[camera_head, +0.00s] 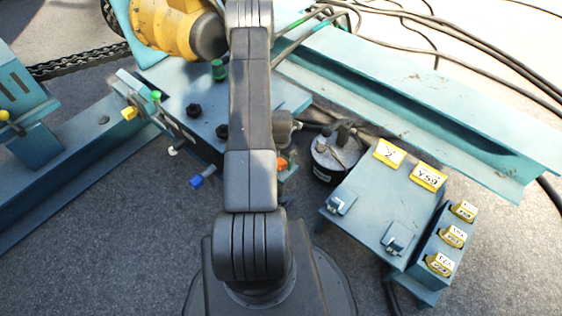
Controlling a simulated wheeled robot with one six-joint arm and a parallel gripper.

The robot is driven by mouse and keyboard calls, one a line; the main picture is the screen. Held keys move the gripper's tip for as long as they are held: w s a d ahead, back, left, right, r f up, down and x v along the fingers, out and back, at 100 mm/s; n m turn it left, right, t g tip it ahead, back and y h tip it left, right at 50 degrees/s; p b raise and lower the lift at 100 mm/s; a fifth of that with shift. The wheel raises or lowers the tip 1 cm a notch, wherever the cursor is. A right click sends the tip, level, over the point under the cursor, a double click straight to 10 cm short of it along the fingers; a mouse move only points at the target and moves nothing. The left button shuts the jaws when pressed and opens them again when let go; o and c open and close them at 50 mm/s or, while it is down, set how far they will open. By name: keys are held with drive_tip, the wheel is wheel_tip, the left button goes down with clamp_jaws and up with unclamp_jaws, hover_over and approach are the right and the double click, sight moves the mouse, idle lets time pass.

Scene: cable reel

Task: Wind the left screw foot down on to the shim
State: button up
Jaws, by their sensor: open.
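My dark grey arm runs from the bottom centre up past the top edge and covers the middle of the view. My gripper is not in view. I cannot tell which part is the left screw foot. I cannot make out the shim. A grey rounded part beside the arm is partly hidden.
A teal box (375,200) with yellow labels stands at right, a labelled side block (444,250) against it. A black round device (335,155) sits behind it. Teal beams (420,110) and cables (470,40) cross the upper right. Grey floor is clear at lower left.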

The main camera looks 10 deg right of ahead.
drive_tip(key=shift+f, duration=0.25)
drive_tip(key=c, duration=0.9)
